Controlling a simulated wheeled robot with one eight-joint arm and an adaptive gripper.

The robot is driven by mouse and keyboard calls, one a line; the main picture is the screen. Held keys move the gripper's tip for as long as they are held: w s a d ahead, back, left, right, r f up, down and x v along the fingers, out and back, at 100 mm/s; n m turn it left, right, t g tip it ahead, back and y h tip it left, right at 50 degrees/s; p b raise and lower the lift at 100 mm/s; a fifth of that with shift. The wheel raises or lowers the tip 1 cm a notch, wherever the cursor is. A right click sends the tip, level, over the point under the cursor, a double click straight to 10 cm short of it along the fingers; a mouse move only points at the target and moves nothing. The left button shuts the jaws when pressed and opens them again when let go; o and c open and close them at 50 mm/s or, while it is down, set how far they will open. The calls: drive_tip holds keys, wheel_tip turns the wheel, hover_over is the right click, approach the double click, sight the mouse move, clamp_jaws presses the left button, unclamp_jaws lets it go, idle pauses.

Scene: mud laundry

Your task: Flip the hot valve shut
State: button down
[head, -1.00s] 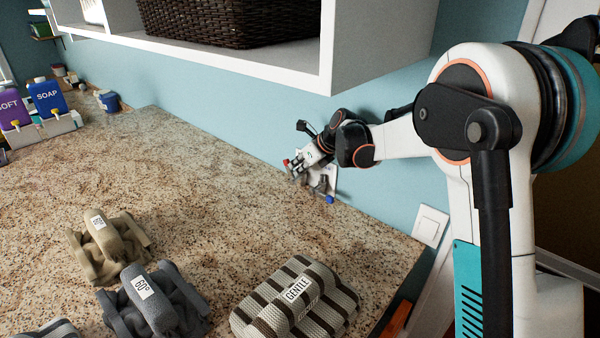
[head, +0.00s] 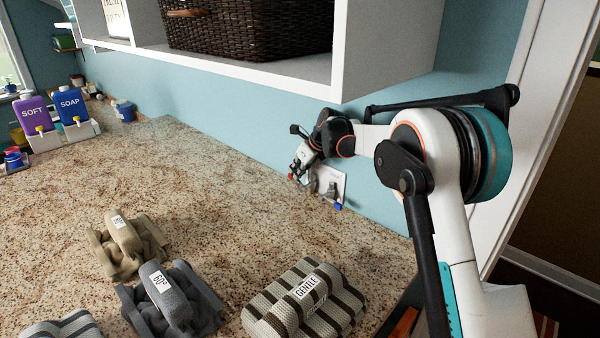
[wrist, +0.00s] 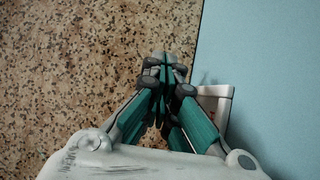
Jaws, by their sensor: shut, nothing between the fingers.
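A pale valve plate (head: 333,184) is fixed low on the blue wall, just above the counter. A grey lever with a blue tip (head: 338,206) hangs down at its right side. A small red tip (head: 291,176), apparently the hot valve's handle, shows to the left, close beside my gripper (head: 299,174). The gripper covers the plate's left part, so I cannot tell whether it touches the red handle. In the wrist view my gripper (wrist: 164,68) is shut and empty above the counter.
The speckled counter (head: 190,190) is clear left of the plate. Folded bundles, including a striped one (head: 306,298), lie at the front. A white shelf (head: 338,75) overhangs the wall. Purple (head: 34,112) and blue (head: 71,103) dispensers stand far left.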

drive_tip(key=shift+w+a+f, duration=0.15)
drive_tip(key=shift+r+p, duration=0.4)
drive_tip(key=shift+r, duration=0.45)
